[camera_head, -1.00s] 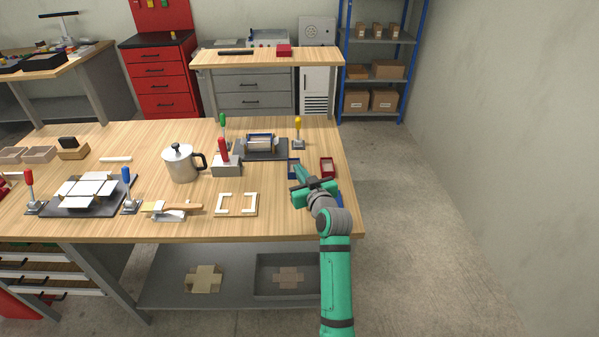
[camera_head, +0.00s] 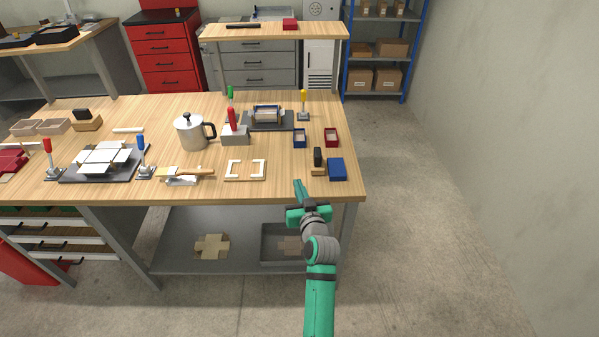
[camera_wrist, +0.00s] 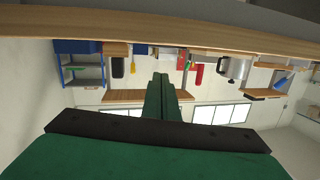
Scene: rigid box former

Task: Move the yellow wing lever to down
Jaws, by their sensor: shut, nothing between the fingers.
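The yellow wing lever (camera_head: 303,98) stands upright on a small grey base at the back right of the workbench (camera_head: 190,194), right of a dark fixture (camera_head: 270,120) that holds a box piece. The lever's yellow grip points up. My gripper (camera_head: 298,184) is shut and empty, in front of the bench's front edge and well short of the lever. In the wrist view the fingers (camera_wrist: 160,85) are together, and the bench edge (camera_wrist: 160,35) crosses the top of that upside-down looking picture. A small yellow item (camera_wrist: 133,66) shows there, perhaps the lever's grip.
A black-handled block (camera_head: 318,160) and a blue box (camera_head: 337,169) lie near the front right corner. Small blue (camera_head: 299,138) and red (camera_head: 331,138) trays lie behind them. A green lever (camera_head: 230,95), a red-handled block (camera_head: 234,128) and a metal pot (camera_head: 192,132) stand further left.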

